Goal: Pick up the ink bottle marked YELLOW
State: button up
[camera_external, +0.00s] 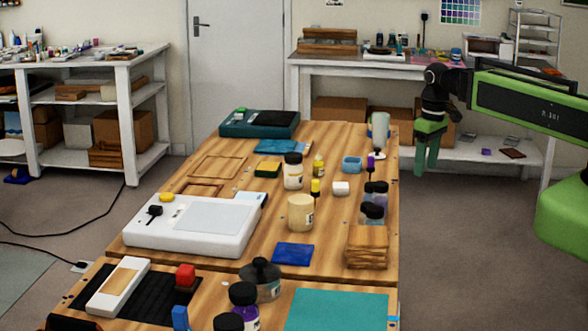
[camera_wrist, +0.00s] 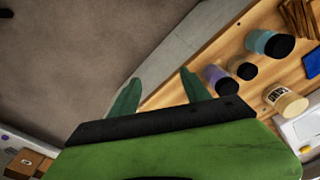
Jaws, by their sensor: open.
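In the external view, two small items with yellow show on the wooden table: a small yellow bottle (camera_external: 318,167) beside a white jar with a dark lid, and a yellow-topped item (camera_external: 315,188) just behind a cream jar. Their labels are too small to read, so I cannot tell which is marked YELLOW. My gripper (camera_external: 426,172) hangs fingers down, off the table's right edge, apart from both. In the wrist view my gripper (camera_wrist: 160,76) has its green fingers spread and empty, over the floor and table edge. I cannot pick out a yellow bottle there.
On the wooden table (camera_external: 225,221), dark-capped bottles (camera_external: 372,212) and a wooden block stack (camera_external: 367,247) line the right side.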

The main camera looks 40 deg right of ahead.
jog(key=w+a+r+n+t+y+p, duration=0.1)
jog(key=w+a+n, duration=0.1)
jog(key=w, duration=0.6)
jog(key=w+a+r+n+t+y, duration=0.1)
jog(key=w+n, duration=0.2)
jog(key=w, duration=0.5)
jog(key=n+y+p, duration=0.1)
jog(key=n+p, duration=0.1)
jog(key=p, duration=0.1)
send_near(317, 160)
notch_tip(317, 160, up, 5)
jog(key=d, duration=0.3)
jog(key=shift+t, duration=0.4)
jog(key=b+x, duration=0.3)
jog(key=x, duration=0.1)
jog(key=s+b+x, duration=0.1)
jog(key=b+x, duration=0.7)
jog(key=shift+s+a+f, duration=0.15)
jog(key=shift+a+f, duration=0.05)
jog(key=shift+f, duration=0.3)
jog(key=shift+a+r, duration=0.1)
jog(key=b+x, duration=0.5)
jog(key=shift+a, duration=0.1)
grip_shut()
